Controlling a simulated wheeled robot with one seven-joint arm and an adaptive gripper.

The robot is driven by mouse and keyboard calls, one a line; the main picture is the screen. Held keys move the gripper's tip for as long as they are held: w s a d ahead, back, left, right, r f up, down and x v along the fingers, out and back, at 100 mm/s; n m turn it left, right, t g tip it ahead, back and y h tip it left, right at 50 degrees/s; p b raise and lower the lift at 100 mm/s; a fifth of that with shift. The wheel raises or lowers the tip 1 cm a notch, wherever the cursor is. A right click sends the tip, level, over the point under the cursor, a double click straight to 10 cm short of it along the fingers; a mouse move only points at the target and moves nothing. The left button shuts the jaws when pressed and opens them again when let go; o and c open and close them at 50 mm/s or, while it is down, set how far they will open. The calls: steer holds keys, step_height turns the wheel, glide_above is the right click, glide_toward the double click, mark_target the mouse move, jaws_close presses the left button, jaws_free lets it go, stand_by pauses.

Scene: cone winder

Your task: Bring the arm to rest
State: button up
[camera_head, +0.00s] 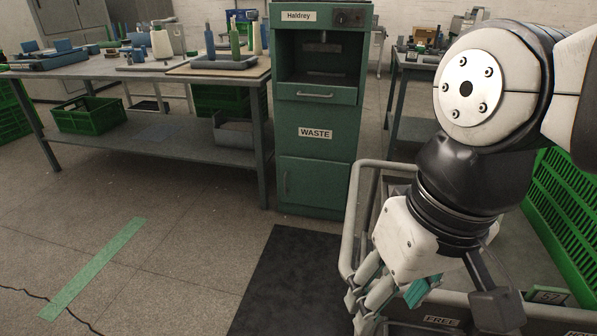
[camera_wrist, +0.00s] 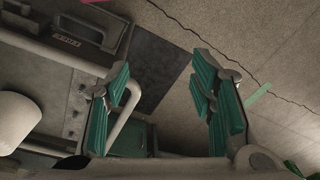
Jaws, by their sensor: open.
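My gripper (camera_wrist: 165,98) shows in the wrist view with its two green-padded fingers wide apart and nothing between them. In the head view my gripper (camera_head: 388,292) hangs at the lower right, pointing down, beside the grey rail (camera_head: 349,240) of a frame marked FREE. My arm is bent, with its white and black links filling the right side of the head view. Part of the fingers is hidden behind the wrist housing there.
A green cabinet (camera_head: 315,178) marked WASTE stands in the middle. A workbench (camera_head: 150,72) with tools and bottles is at the left, a green crate (camera_head: 88,116) on its lower shelf. A dark mat (camera_head: 285,275) lies on the floor.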

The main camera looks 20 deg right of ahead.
steer(key=shift+g+h, duration=0.4)
steer(key=shift+g, duration=0.1)
steer(key=s, duration=0.2)
steer(key=s+d, duration=0.1)
steer(key=s, duration=0.1)
steer(key=shift+d, duration=0.15)
steer(key=shift+w, duration=0.1)
step_height(320, 180, up, 32)
steer(key=t+p, duration=0.4)
steer(key=p, duration=2.6)
steer(key=shift+d+r+n+p, duration=0.2)
steer(key=shift+r+n+p, duration=0.05)
steer(key=shift+n+p, duration=0.05)
